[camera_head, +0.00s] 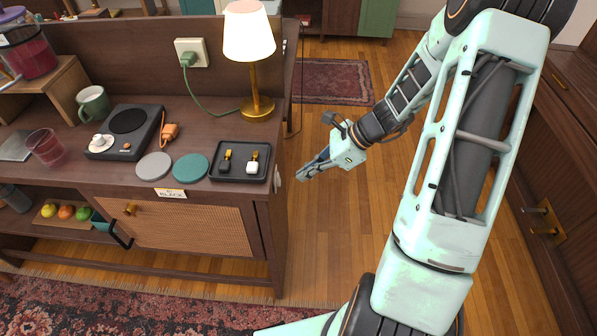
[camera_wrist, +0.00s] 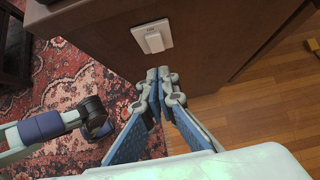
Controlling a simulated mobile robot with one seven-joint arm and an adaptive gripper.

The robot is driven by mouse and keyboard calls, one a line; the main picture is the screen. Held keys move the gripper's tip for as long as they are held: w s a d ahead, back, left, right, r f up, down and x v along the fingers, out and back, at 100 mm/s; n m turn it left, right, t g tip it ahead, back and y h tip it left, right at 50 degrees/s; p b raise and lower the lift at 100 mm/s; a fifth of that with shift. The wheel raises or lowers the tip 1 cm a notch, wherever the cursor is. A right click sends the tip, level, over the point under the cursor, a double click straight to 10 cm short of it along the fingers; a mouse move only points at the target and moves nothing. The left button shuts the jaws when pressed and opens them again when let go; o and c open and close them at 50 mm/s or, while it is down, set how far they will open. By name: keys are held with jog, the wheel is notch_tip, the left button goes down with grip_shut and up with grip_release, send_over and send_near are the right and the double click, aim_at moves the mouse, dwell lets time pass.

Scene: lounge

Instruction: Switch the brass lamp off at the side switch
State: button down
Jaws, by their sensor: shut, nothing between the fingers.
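The brass lamp (camera_head: 257,85) stands at the back right of the sideboard top, and its pale shade glows. A green cord runs from it to a plug in the wall socket. The white side switch (camera_wrist: 152,37) sits on the sideboard's brown end panel in the wrist view, with a rocker in its plate. My gripper (camera_wrist: 160,78) is shut and empty, its tips just below the switch in that picture and seemingly apart from the panel. In the head view my gripper (camera_head: 301,175) is right of the sideboard's end, which shows there only at a steep angle.
A black tray (camera_head: 262,178) with two small items lies near the sideboard's right edge. Two round coasters (camera_head: 190,167), a black device (camera_head: 128,128) and a mug (camera_head: 93,104) stand farther left. Wooden floor (camera_head: 330,250) right of the sideboard is clear; a patterned rug (camera_head: 120,305) lies in front.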

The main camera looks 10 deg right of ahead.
jog(key=p+v, duration=0.1)
jog(key=v, duration=0.8)
jog(key=shift+a+r, duration=0.15)
jog(key=shift+r, duration=0.25)
jog(key=shift+w, duration=0.1)
